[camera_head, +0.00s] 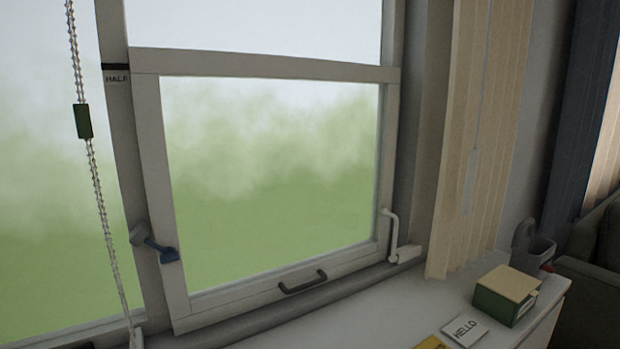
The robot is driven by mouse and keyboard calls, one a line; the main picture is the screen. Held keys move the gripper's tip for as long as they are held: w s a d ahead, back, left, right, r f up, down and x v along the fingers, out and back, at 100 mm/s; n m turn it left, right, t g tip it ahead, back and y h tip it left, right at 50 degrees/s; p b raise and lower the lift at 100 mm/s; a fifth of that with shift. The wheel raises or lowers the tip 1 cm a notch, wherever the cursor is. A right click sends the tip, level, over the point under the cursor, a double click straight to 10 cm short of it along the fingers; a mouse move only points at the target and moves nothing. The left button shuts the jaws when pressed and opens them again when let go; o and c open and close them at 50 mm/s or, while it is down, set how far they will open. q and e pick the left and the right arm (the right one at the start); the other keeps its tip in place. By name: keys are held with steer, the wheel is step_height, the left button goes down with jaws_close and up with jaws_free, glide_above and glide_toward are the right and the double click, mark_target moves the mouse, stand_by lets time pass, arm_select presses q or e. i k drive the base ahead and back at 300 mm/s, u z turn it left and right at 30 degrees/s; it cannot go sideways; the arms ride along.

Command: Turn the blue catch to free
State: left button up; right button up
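The blue catch (163,250) is on the lower left side of the window sash frame (172,285). Its blue lever slants down to the right from a grey pivot piece (138,235) on the post, and its blue end lies over the sash's left stile. A white handle (392,232) is on the sash's right side, and a dark pull handle (303,282) is on its bottom rail. A "HALF" label (117,78) with a black line marks the left post. Neither of my grippers shows in the head view.
A beaded chain with a green piece (84,121) hangs left of the catch. The white sill (400,305) holds a green and tan box (506,293), a "HELLO" card (465,330), a yellow item (431,343) and a grey container (533,252). Blinds (475,140) hang right.

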mark_target(169, 254)
steer(key=u, duration=2.35)
steer(key=k, duration=1.25)
steer(key=z, duration=1.95)
steer(key=i, duration=0.5)
